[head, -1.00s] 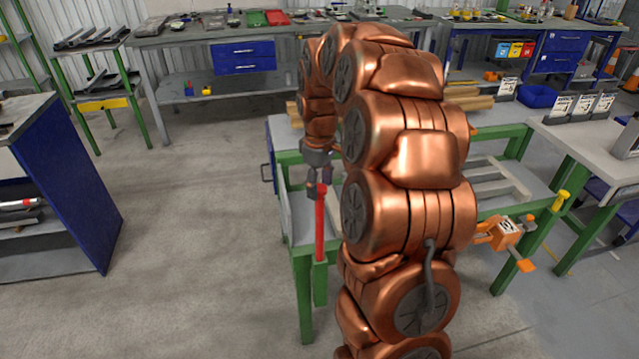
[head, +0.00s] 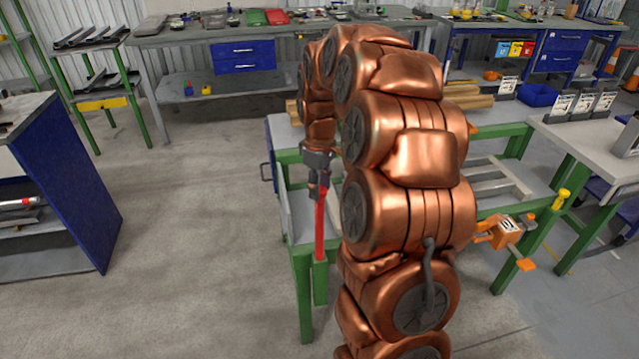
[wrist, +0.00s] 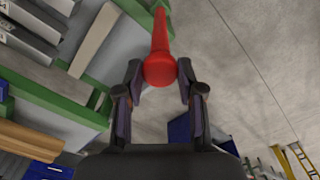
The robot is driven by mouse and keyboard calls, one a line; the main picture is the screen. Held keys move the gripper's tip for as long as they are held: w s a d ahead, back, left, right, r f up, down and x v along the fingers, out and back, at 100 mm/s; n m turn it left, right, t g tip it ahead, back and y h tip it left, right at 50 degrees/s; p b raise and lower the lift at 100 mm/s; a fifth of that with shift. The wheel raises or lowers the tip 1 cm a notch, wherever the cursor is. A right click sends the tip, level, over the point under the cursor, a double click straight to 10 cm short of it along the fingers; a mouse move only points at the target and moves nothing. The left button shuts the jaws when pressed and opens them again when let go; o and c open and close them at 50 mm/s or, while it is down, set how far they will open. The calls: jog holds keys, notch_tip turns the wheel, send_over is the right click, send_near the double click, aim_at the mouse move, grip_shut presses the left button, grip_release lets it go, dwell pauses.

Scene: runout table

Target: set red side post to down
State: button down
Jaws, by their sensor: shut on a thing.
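The red side post (head: 320,232) stands upright at the near left corner of the green-framed runout table (head: 304,290). Its lower end meets a green upright tube (head: 320,284). My gripper (head: 319,192) points down at the top of the post and is shut on it. In the wrist view the post's rounded red head (wrist: 160,71) sits between the two fingertips (wrist: 160,78), with the red shaft running away behind it. My copper arm hides much of the table in the head view.
An orange clamp-like part (head: 505,232) and a yellow-topped post (head: 561,200) are at the table's right end. A blue cabinet (head: 75,190) stands at the left. The floor between cabinet and table is clear.

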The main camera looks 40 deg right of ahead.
aim_at(320, 207)
notch_tip(320, 207, down, 19)
jog(key=b, duration=0.7)
jog(key=c, duration=1)
grip_release()
jog(key=shift+f, duration=0.1)
jog(key=shift+o, duration=1.4)
notch_tip(320, 207, up, 12)
jog(key=shift+r, duration=0.1)
